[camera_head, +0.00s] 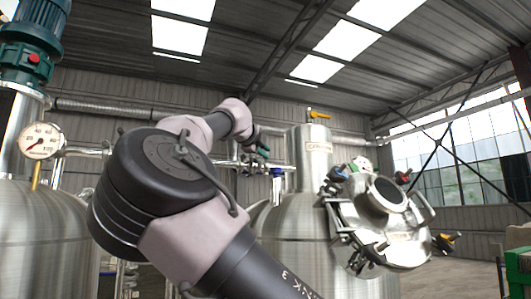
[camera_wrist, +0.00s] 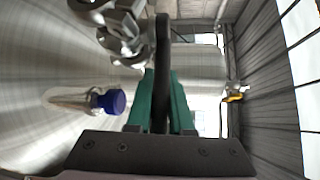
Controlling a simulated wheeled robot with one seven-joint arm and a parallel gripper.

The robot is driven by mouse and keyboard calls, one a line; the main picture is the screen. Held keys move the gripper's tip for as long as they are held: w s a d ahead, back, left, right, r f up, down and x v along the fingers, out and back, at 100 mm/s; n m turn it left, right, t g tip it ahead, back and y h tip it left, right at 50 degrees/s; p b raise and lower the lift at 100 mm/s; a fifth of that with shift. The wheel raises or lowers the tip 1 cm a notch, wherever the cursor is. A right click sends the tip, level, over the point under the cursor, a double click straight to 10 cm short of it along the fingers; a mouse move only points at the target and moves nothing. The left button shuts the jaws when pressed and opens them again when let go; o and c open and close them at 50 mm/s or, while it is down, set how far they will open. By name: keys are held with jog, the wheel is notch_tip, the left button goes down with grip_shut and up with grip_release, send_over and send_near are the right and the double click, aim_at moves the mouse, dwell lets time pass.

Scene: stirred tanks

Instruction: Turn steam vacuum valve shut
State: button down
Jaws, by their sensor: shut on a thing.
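In the wrist view, the two green fingers of my gripper (camera_wrist: 162,76) close on both sides of a dark, narrow, rounded bar (camera_wrist: 162,35). It looks like a valve handle or a handwheel seen edge-on, and I take it for the steam vacuum valve's; no label shows. Its stem and how far it is turned are hidden. In the head view, my gripper (camera_head: 258,153) is small and partly covered by my arm, near the pipework in front of the far tank. The held part is not clear there.
A blue-capped fitting (camera_wrist: 110,101) and steel clamp fittings (camera_wrist: 122,30) are close to my fingers. A yellow-handled valve (camera_head: 318,114) tops the tank column. A hatch (camera_head: 386,195) with several knobs is at right. A pressure gauge (camera_head: 41,141) and another tank (camera_head: 40,240) are at left.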

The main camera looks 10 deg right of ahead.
jog(key=shift+f, duration=0.15)
jog(key=c, duration=1.1)
grip_release()
jog(key=shift+a, duration=0.1)
jog(key=v, duration=1.1)
